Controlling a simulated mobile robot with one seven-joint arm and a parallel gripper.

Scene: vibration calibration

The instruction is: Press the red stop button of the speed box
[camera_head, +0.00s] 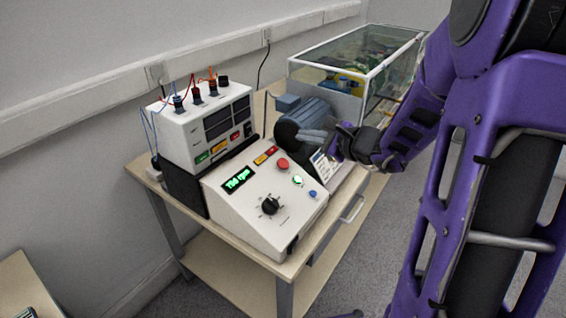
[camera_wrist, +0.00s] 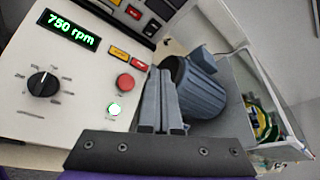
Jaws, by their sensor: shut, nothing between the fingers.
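The speed box (camera_head: 240,213) is a white sloped console on the table. Its green display reads 750 rpm in the wrist view (camera_wrist: 68,32). The red stop button (camera_head: 282,164) is round and sits on the upper right of its panel, above the lit green button (camera_head: 297,180). The red button also shows in the wrist view (camera_wrist: 125,81), just left of my fingers. My gripper (camera_head: 308,136) is shut and empty, to the right of the red button and apart from it in the picture. In the wrist view the closed fingers (camera_wrist: 160,75) cover part of the motor behind.
A black knob (camera_head: 270,206) and a blue button (camera_head: 313,194) are on the same panel. A grey-blue motor (camera_head: 312,112) stands behind my gripper. A white instrument with cables (camera_head: 205,125) stands at the left. A glass case (camera_head: 350,60) is at the back.

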